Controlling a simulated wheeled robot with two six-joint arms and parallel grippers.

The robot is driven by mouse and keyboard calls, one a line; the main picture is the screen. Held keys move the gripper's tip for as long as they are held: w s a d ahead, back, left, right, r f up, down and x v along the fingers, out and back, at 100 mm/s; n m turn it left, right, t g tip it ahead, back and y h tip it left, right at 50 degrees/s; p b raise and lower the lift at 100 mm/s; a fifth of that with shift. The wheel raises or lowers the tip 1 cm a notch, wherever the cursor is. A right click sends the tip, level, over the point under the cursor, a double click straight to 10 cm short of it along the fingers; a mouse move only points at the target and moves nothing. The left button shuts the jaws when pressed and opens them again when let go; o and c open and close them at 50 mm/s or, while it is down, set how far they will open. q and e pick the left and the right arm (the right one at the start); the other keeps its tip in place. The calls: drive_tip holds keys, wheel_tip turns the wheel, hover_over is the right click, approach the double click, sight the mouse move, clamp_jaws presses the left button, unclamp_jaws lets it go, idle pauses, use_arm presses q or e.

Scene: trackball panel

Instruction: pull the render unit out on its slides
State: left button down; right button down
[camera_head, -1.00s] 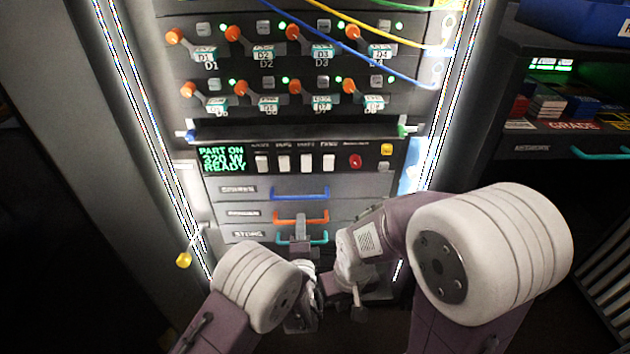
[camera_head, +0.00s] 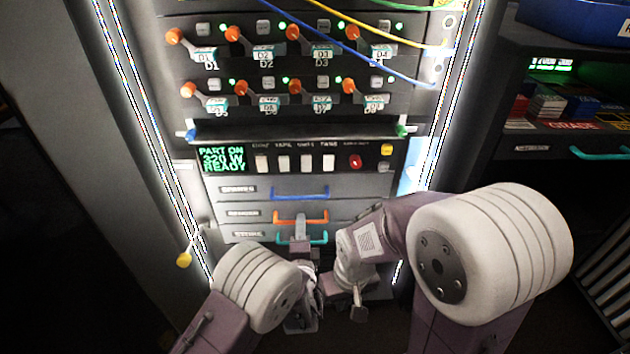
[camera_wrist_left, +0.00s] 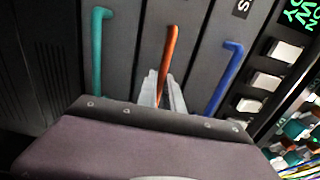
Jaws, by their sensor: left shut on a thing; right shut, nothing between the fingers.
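Three drawer fronts sit low in the lit rack. The middle one, the render unit (camera_head: 250,213), has an orange handle (camera_head: 322,217); its label is hard to read. My left gripper (camera_head: 300,220) is shut on the orange handle, which also shows between its fingers in the left wrist view (camera_wrist_left: 170,48). The middle front looks level with the fronts above and below it. My right gripper (camera_head: 358,312) is shut and empty, low in front of the rack, to the right of my left wrist and apart from the handles.
A blue handle (camera_head: 300,192) is above and a teal handle (camera_head: 316,238) below. A panel of white switches (camera_head: 306,163) and a green display (camera_head: 222,158) lie higher. Blue and yellow cables (camera_head: 380,70) cross the upper rack. A yellow-ended part (camera_head: 184,259) sticks out at lower left.

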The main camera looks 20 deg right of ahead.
use_arm(q)
drive_tip(key=shift+s, duration=0.1)
drive_tip(key=v, duration=0.7)
idle(0.6)
